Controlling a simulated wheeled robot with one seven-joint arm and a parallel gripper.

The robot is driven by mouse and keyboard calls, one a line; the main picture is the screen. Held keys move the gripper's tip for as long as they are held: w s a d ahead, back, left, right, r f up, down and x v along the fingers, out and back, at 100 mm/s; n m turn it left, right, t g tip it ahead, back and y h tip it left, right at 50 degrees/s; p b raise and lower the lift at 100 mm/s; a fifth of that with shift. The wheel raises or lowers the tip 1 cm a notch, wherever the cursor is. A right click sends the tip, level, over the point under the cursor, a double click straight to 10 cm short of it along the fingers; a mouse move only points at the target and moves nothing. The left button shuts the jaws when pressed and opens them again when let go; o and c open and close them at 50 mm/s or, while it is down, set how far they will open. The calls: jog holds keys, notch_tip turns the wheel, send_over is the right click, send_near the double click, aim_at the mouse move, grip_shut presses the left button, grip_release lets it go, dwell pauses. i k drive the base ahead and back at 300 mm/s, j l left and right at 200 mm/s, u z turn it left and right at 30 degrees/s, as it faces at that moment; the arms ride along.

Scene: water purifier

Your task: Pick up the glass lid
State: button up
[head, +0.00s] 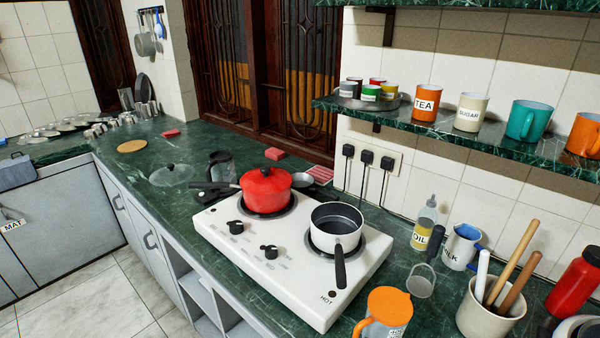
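The glass lid (171,175) lies on the dark green counter, left of the white stove. It is clear, low and round, with a small dark knob on top. Its right edge is near a dark jug-like object (221,167) and the dark handle of the red pot. Nothing rests on the lid. My gripper is not in view.
A white stove (282,268) holds a red lidded pot (265,190) and a white saucepan (337,228). A round wooden board (132,146) lies behind the lid to the left. The counter (150,205) in front of the lid is mostly clear.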

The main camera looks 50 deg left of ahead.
aim_at(171, 174)
jog(key=u, duration=2.05)
jog(key=i+j, duration=1)
jog(key=i, duration=0.25)
jog(key=i+j+z, duration=0.15)
jog(key=i+j, duration=0.9)
jog(key=i, duration=0.25)
jog(key=i+l, duration=0.15)
jog(key=l, duration=0.15)
jog(key=i+l, duration=0.1)
jog(key=l, duration=0.2)
